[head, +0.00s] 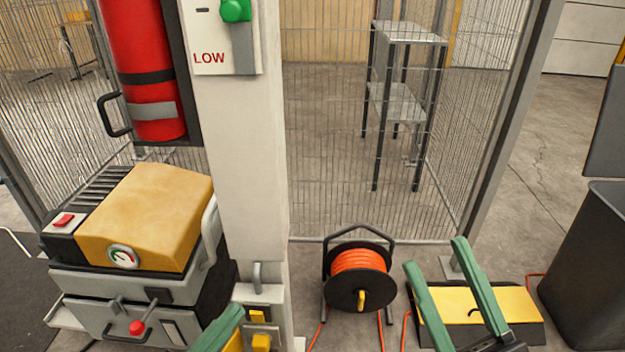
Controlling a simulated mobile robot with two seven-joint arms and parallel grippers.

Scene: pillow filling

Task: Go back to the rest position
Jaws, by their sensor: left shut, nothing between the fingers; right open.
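My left gripper (222,326) shows only as green fingers at the bottom edge, left of centre. It is shut and empty, in front of the lower right side of the yellow and grey machine (150,218) and the foot of the white column (243,170). The rest of it is cut off by the frame. My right gripper (436,254) is at the lower right with its two green fingers apart, open and empty. Behind it in the view is a low yellow and black block (510,303) on the floor; I cannot tell the gap between them.
An orange cable reel (358,278) stands on the floor between my grippers. A red cylinder (146,70) hangs beside the column. A wire mesh fence (335,150) closes off the back, with a metal rack (405,100) behind it. A dark bin (590,265) stands at right.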

